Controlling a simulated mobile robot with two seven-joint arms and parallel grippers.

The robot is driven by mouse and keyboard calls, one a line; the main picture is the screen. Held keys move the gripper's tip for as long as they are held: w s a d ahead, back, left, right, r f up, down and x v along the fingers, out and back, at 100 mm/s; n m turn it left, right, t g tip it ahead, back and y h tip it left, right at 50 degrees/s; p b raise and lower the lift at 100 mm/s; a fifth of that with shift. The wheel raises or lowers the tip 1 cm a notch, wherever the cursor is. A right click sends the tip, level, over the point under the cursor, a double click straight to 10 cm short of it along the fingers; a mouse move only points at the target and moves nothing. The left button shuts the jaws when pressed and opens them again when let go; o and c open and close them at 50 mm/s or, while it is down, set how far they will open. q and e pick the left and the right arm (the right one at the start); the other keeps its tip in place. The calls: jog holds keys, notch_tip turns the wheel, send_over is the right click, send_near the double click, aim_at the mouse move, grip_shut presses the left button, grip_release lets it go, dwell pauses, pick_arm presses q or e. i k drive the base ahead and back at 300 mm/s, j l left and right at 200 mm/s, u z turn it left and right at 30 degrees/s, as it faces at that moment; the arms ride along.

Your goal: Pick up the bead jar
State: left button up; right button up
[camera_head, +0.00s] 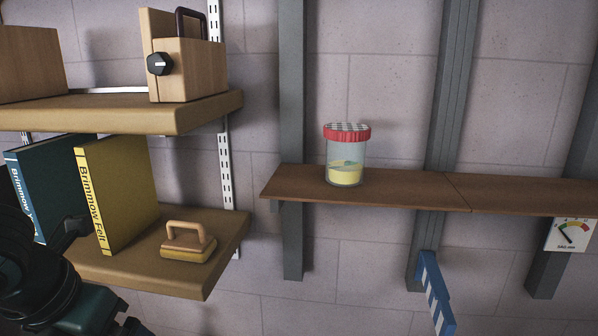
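The bead jar (346,158) stands upright on a narrow brown wall shelf (410,188), left of the shelf's middle. It is clear, with pale yellow contents in its lower part and a red lid with a checked top. No gripper is near it. Dark and teal parts of my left arm show in the lower left corner, far from the jar. I cannot make out its fingertips clearly there. My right gripper is not in view.
On the left, a thick wooden shelf (190,112) holds wooden boxes (188,70). A lower shelf (205,272) holds a blue book (45,185), a yellow book (120,190) and a handled wooden block (188,243). A blue-white striped piece (435,292) sticks out below the jar's shelf. The shelf beside the jar is clear.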

aim_at(345, 162)
jog(key=k, duration=1.05)
